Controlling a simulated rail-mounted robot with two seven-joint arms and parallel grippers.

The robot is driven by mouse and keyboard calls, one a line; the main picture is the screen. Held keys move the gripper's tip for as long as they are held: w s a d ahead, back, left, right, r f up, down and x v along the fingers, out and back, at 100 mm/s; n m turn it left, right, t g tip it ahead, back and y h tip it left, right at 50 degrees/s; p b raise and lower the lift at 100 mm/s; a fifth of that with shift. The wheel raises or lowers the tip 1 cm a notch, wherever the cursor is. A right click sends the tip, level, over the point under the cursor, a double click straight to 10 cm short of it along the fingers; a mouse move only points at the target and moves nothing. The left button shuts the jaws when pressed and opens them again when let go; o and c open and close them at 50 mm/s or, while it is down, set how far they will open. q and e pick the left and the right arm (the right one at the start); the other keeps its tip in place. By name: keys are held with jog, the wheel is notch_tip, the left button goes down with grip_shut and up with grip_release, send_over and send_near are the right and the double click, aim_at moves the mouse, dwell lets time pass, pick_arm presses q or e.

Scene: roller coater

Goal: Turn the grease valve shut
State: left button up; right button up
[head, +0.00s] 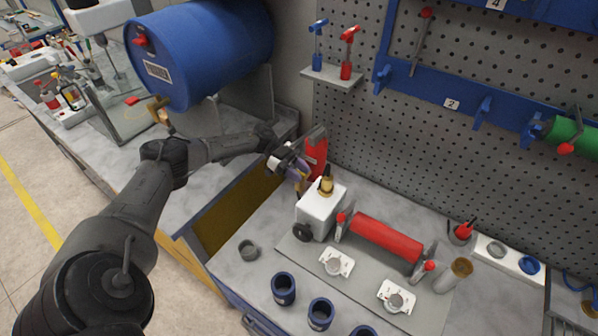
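A brass fitting (326,184) stands on top of a white box-shaped unit (320,212) at the middle of the bench; it may be the grease valve. A brass tap (159,108) with a red piece (132,100) beside it also shows under the front of the blue drum (205,50) at the upper left. My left gripper (298,172) is just left of and above the brass fitting. Its fingers are small and partly overlapped by their surroundings, so I cannot tell whether they are open, or whether they touch anything. My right gripper is out of view.
A red upright piece (316,150) stands close behind my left gripper. A red roller (385,238) lies right of the white unit. Blue cups (283,289) line the bench front. A pegboard (430,130) rises behind, with a small shelf (332,77).

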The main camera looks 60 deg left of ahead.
pick_arm(q)
jog(key=b+v, duration=0.1)
jog(key=v, duration=0.6)
jog(key=shift+a+r, duration=0.15)
jog(key=shift+a, duration=0.1)
dwell(0.7)
